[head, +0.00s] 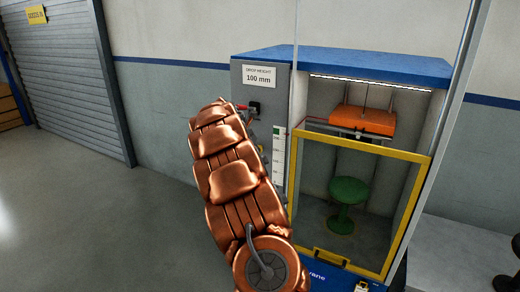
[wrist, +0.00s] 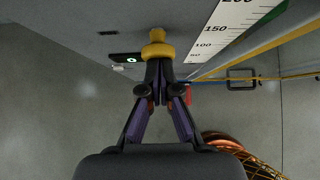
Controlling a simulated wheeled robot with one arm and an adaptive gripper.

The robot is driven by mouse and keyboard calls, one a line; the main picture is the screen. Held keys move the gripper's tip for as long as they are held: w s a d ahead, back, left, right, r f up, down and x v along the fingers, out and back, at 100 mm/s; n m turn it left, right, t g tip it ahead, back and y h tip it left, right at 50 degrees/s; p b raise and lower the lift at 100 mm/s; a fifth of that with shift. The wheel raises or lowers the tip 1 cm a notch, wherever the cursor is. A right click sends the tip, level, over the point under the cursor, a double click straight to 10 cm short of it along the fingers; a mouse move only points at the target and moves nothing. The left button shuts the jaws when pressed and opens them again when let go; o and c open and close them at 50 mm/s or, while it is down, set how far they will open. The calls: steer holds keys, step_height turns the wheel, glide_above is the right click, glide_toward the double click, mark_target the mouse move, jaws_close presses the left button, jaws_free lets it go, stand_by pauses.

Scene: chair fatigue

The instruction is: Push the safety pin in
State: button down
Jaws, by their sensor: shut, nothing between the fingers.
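A yellow knob-like piece (wrist: 157,48) sticks out from the grey panel in the wrist view; it may be the safety pin, though I cannot tell for sure. My gripper (wrist: 158,72) is shut and empty, its fingertips lined up right at the knob and overlapping its lower edge in the picture. I cannot tell whether they touch it. How far the pin is in does not show. In the head view my copper arm hides the gripper and this part of the panel.
The drop-test machine's panel carries a white scale (head: 278,155) and a small black unit with a green light (wrist: 127,59). To the right are a yellow-framed guard (head: 365,147), an orange weight (head: 362,120) and a green stool (head: 348,191). The floor at left (head: 70,215) is clear.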

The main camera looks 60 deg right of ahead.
steer(key=shift+d, duration=0.15)
steer(key=shift+r, duration=0.1)
steer(key=a+f+b+v, duration=0.2)
steer(key=v, duration=1.1)
steer(key=shift+f+b, duration=0.15)
steer(key=shift+b, duration=0.15)
steer(key=shift+s+a, duration=0.15)
steer(key=shift+s, duration=0.05)
